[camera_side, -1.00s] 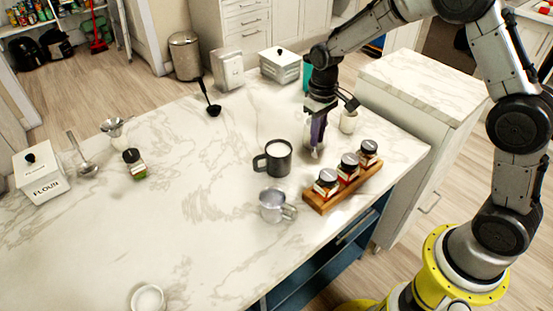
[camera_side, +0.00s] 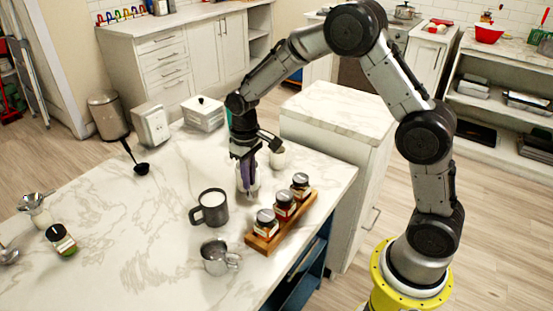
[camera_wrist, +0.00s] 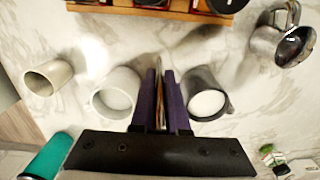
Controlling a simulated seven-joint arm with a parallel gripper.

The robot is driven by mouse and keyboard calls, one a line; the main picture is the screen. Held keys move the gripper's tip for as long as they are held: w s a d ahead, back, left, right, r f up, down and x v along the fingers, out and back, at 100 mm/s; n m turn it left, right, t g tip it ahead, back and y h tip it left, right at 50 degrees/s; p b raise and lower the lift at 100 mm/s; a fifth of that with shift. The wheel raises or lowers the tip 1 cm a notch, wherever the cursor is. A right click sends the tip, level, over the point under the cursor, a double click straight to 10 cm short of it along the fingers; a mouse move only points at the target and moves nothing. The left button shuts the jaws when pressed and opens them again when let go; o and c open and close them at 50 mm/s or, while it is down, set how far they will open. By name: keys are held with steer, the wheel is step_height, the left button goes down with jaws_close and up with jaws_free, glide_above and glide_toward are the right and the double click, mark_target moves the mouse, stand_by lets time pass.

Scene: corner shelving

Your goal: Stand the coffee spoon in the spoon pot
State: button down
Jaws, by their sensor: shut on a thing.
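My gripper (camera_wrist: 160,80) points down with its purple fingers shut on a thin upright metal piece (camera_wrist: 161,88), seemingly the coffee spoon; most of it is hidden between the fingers. In the side view my gripper (camera_side: 247,180) is in front of a white cup, which it partly covers. In the wrist view this white cup (camera_wrist: 115,92) is just left of the fingers. A small cream pot (camera_side: 277,157), probably the spoon pot, stands behind and right of my gripper, apart from it. The cream pot (camera_wrist: 48,78) is at the left in the wrist view, its opening visible.
A dark mug (camera_side: 210,209) with white contents stands close to the fingers. A wooden rack (camera_side: 281,228) with spice jars and a metal pitcher (camera_side: 217,259) are nearer the front. A black ladle (camera_side: 138,166) and white boxes lie farther back.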

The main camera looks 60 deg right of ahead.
stand_by(0.3)
step_height(320, 180, up, 17)
steer(key=shift+f, duration=0.2)
steer(key=w+d+m, duration=0.1)
steer(key=w+d, duration=0.3)
steer(key=d, duration=0.7)
steer(key=m, duration=0.1)
glide_above(278, 157)
steer(key=w+d, duration=0.2)
step_height(278, 157, down, 4)
steer(key=f, duration=0.1)
step_height(278, 157, down, 12)
steer(key=shift+s, duration=0.25)
stand_by(0.4)
steer(key=c, duration=0.8)
jaws_free()
steer(key=shift+c, duration=0.2)
